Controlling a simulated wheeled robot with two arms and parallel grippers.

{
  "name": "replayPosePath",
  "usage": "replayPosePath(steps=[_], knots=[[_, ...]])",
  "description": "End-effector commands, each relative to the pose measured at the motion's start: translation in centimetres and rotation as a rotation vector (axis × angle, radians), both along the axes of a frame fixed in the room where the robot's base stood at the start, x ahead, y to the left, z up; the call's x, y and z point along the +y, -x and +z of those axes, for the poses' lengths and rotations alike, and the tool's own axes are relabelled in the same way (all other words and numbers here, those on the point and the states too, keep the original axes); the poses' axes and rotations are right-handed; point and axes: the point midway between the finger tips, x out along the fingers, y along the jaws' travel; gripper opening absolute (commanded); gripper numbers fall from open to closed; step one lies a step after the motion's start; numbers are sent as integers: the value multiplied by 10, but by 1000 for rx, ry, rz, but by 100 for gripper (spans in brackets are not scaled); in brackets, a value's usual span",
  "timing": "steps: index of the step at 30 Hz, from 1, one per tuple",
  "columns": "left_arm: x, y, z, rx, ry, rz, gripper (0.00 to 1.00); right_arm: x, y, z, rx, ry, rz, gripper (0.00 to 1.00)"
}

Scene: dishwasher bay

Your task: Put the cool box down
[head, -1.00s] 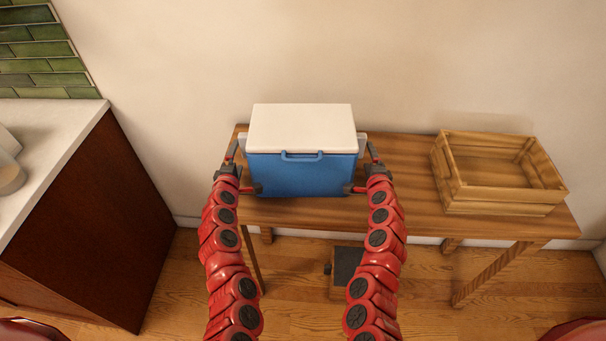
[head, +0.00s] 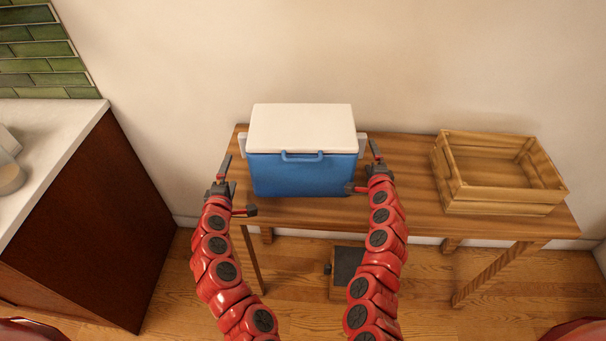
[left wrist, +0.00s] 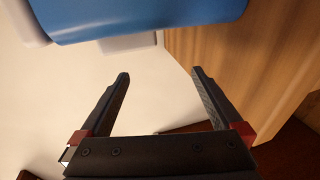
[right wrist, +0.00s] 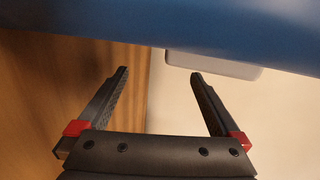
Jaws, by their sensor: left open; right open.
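The cool box (head: 302,174), blue with a white lid (head: 301,128), stands upright on the wooden table (head: 408,204), towards its left end. My left gripper (head: 238,189) is open and empty, apart from the box at its left side. In the left wrist view the open fingers (left wrist: 160,82) are clear of the blue box (left wrist: 140,14) and its pale side handle (left wrist: 128,43). My right gripper (head: 362,168) is open close to the box's right side. In the right wrist view its fingers (right wrist: 160,78) hold nothing, near the pale side handle (right wrist: 214,65).
A slatted wooden crate (head: 500,207) stands at the table's right end. A cabinet with a white top (head: 50,130) is at the left. A dark object (head: 348,265) is under the table. Table between box and crate is bare.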

Motion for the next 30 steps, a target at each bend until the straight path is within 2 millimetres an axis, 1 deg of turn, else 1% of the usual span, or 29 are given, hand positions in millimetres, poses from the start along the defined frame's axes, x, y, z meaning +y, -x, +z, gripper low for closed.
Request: replayPosePath(steps=[1, 6, 11, 14, 17, 20, 30], knots=[[0, 9, 0, 3, 2, 0, 100, 0, 0, 0, 0, 0, 0, 100], [-1, 26, 6, 2, 1, -3, 100, 0, 0, 0, 0, 0, 0, 100], [0, 33, 8, 1, -1, 0, 100, 0, 1, 0, -1, 0, -1, 100], [0, 34, 8, 2, -1, -1, 100, 0, 6, 1, -1, -2, -1, 100], [0, 34, 8, 2, 0, -1, 100, 1, 16, 4, 0, -2, 1, 100], [0, 34, 8, 2, 0, -1, 100, 1, 30, 7, 0, -3, -2, 100], [0, 33, 8, 2, 0, -2, 100, 1, 86, 21, -1, -2, -1, 100]])
